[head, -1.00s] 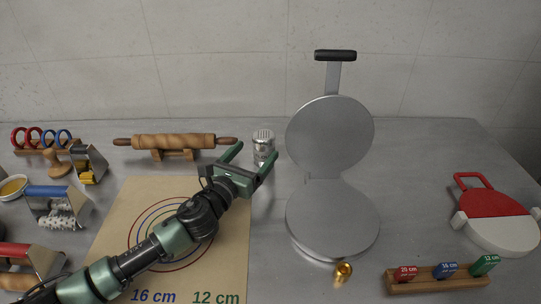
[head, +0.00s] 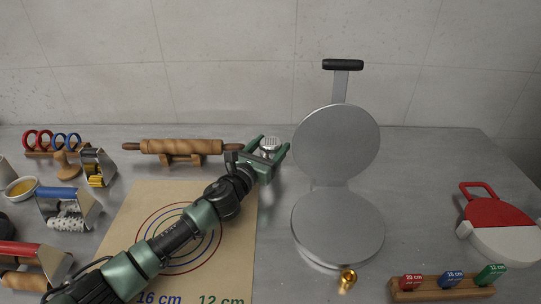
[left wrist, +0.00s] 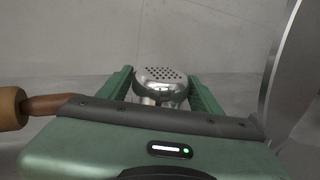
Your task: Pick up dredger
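The dredger (head: 270,144) is a small shiny metal shaker with a perforated domed top. It stands upright on the steel counter, between the rolling pin and the round press. In the left wrist view the dredger (left wrist: 160,88) is straight ahead, between the fingers. My left gripper (head: 272,146) is open, with one green finger on each side of the dredger. In the left wrist view a narrow gap shows between the dredger and each finger of the left gripper (left wrist: 161,76). The dredger's lower part is hidden by the gripper. My right gripper is not in view.
A rolling pin (head: 182,146) on a wooden stand is close on the left. The open round metal press (head: 338,225) stands close on the right. A beige mat (head: 120,215) lies under my left arm. A wall (head: 200,60) rises behind.

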